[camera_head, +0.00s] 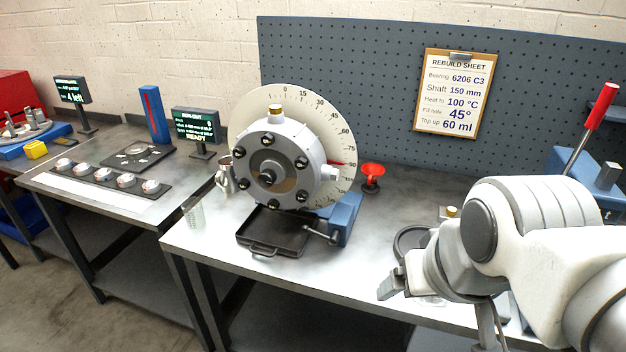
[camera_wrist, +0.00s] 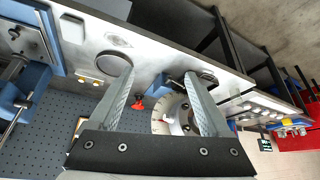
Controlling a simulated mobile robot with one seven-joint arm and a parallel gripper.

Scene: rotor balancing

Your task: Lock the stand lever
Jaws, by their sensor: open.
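The rotor stand has a blue base (camera_head: 345,218) and carries a grey rotor housing (camera_head: 270,165) in front of a round degree dial (camera_head: 340,130). A metal lever (camera_head: 320,234) with a dark knob sticks out low at the front of the base, beside the black drip tray. My gripper (camera_head: 392,285) is to the right of the stand near the bench's front edge, partly hidden by my arm. In the wrist view my gripper (camera_wrist: 158,68) is open, with nothing between its fingers. The dial (camera_wrist: 172,112) shows beyond them, partly covered by the right finger. The lever is hard to make out there.
A black drip tray (camera_head: 275,235) sits under the rotor. A red funnel (camera_head: 372,174) stands right of the stand. A jug (camera_head: 226,175) and clear beaker (camera_head: 193,211) stand left. A red-handled press lever (camera_head: 601,106) rises at right.

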